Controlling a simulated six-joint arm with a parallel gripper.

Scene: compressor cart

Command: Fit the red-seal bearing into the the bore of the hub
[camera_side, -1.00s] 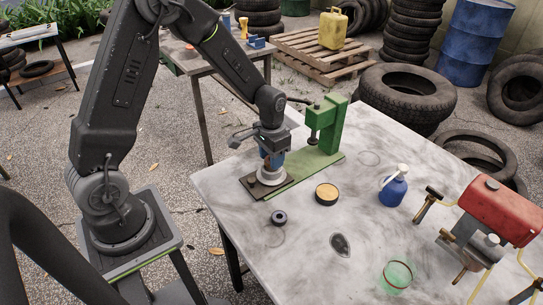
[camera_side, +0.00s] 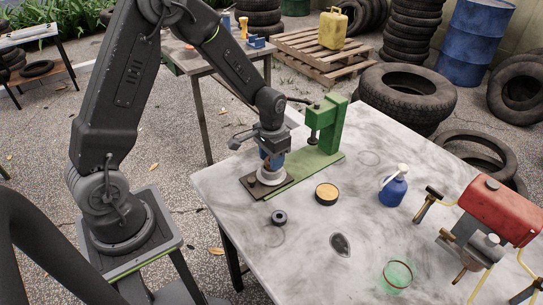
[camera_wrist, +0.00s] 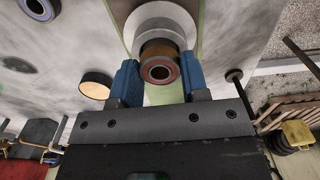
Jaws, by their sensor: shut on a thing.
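The red-seal bearing (camera_wrist: 160,71) shows in the wrist view as a ring with a reddish face and a dark centre. My gripper (camera_wrist: 159,82) is shut on it, with a blue finger on each side. The pale round hub (camera_wrist: 152,16) is just beyond the bearing in the wrist view. In the side view my gripper (camera_side: 272,158) is directly over the hub (camera_side: 270,178), which sits on the press base. The fingers hide the bearing there. I cannot tell whether the bearing is touching the hub or has entered its bore.
The green press (camera_side: 328,125) stands close behind and right of my gripper. A dark ring (camera_side: 279,217) and a round tin with a yellowish top (camera_side: 327,193) lie nearby. A blue bottle (camera_side: 393,188), green glass bowl (camera_side: 397,275) and red compressor (camera_side: 497,208) are farther right. The table's middle is mostly clear.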

